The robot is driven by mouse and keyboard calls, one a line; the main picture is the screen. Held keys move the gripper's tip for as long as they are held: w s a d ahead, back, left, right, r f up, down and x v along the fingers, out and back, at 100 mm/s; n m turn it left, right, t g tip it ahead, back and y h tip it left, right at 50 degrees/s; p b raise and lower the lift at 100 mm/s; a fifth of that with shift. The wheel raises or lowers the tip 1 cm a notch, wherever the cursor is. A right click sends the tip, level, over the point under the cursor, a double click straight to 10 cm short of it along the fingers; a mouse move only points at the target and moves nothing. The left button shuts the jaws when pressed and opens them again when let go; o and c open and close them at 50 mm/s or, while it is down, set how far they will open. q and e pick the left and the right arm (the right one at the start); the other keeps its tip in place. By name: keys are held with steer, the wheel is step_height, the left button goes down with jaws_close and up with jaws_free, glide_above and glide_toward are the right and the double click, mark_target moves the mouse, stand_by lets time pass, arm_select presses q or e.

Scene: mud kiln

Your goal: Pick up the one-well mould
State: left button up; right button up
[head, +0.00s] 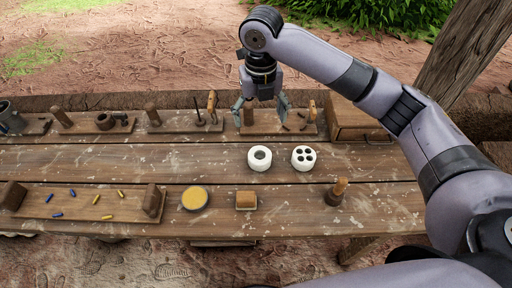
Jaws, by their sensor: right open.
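The one-well mould (259,165), a white round block with a single hole in its top, stands on the middle of the wooden bench. A similar white round mould (303,167) with several holes stands just to its right, apart from it. My right gripper (262,112) points down with its fingers spread, open and empty. In the picture it is above the one-well mould, towards the back row of tools, and does not touch the mould. My left gripper is not in view.
The bench (120,160) has clear room left of the moulds. In front are a round yellow-filled dish (195,198), a brown block (246,200), a wooden-handled stamp (337,192) and a board (85,203) with small coloured sticks. Tool racks and a wooden box (355,120) line the back.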

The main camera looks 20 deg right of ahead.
steer(key=p, duration=0.1)
glide_above(260, 154)
steer(key=f, duration=0.7)
steer(key=shift+s, duration=0.25)
steer(key=f, duration=0.3)
steer(key=shift+w, duration=0.2)
steer(key=shift+f+p, duration=0.35)
steer(key=shift+f, duration=0.5)
step_height(260, 154, down, 4)
steer(key=shift+s+r+p, duration=0.1)
steer(key=shift+r+p, duration=0.05)
steer(key=shift+p, duration=0.35)
steer(key=shift+f, duration=0.5)
steer(key=c, duration=1.3)
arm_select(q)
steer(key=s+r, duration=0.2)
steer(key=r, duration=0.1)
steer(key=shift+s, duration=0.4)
arm_select(e)
steer(key=shift+c, duration=0.7)
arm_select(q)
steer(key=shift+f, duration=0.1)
